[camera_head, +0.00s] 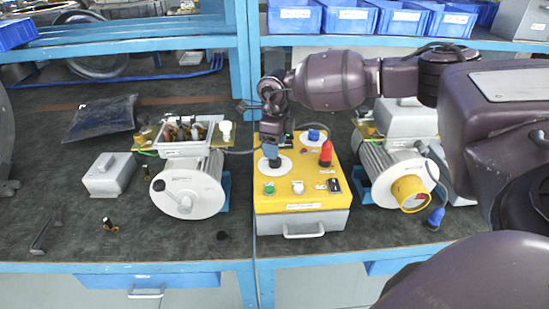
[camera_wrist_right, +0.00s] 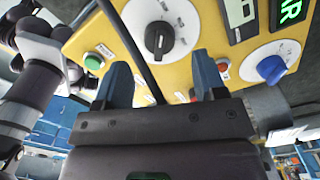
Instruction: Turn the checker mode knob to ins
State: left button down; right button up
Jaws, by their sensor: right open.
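The checker (camera_head: 301,222) is a grey box with a yellow top on the bench. A black knob with a white pointer line (camera_wrist_right: 158,40) sits on a white round dial near the fingertips in the right wrist view. Its dial (camera_head: 285,166) shows in the head view, where my gripper partly covers the knob. The dial's lettering is too small to read. My right gripper (camera_wrist_right: 162,78) is open and empty, its blue fingertips apart on either side of the knob's line but short of it in the wrist view. In the head view the gripper (camera_head: 271,150) hangs over the dial.
A blue knob (camera_head: 314,135) on another dial, a red part (camera_head: 326,153), a green button (camera_head: 268,189) and a white button (camera_head: 297,187) share the panel. Motors stand left (camera_head: 188,185) and right (camera_head: 393,178) of the checker. A dark cable passes close by the knob.

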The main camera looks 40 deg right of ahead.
pick_arm(q)
jog(key=shift+w+r, duration=0.1)
jog(key=shift+w, duration=0.1)
pick_arm(e)
jog(key=shift+f, duration=2.4)
jog(key=shift+c, duration=0.3)
jog(key=c, duration=0.8)
jog(key=shift+r+m, duration=0.1)
jog(key=shift+m, duration=0.3)
jog(key=shift+c, duration=0.2)
jog(key=shift+r+m+p, duration=0.15)
jog(key=shift+m+p, duration=0.8)
jog(key=shift+m, duration=0.05)
jog(key=m+p, duration=0.1)
jog(key=m, duration=0.1)
jog(key=shift+m+p, duration=0.3)
jog(key=shift+p, duration=0.1)
pick_arm(q)
notch_tip(320, 180, up, 7)
jog(key=p, duration=0.2)
jog(key=shift+w+t+p, duration=0.3)
jog(key=shift+w+p, duration=0.05)
pick_arm(e)
jog(key=shift+f+m, duration=0.2)
jog(key=shift+m, duration=2)
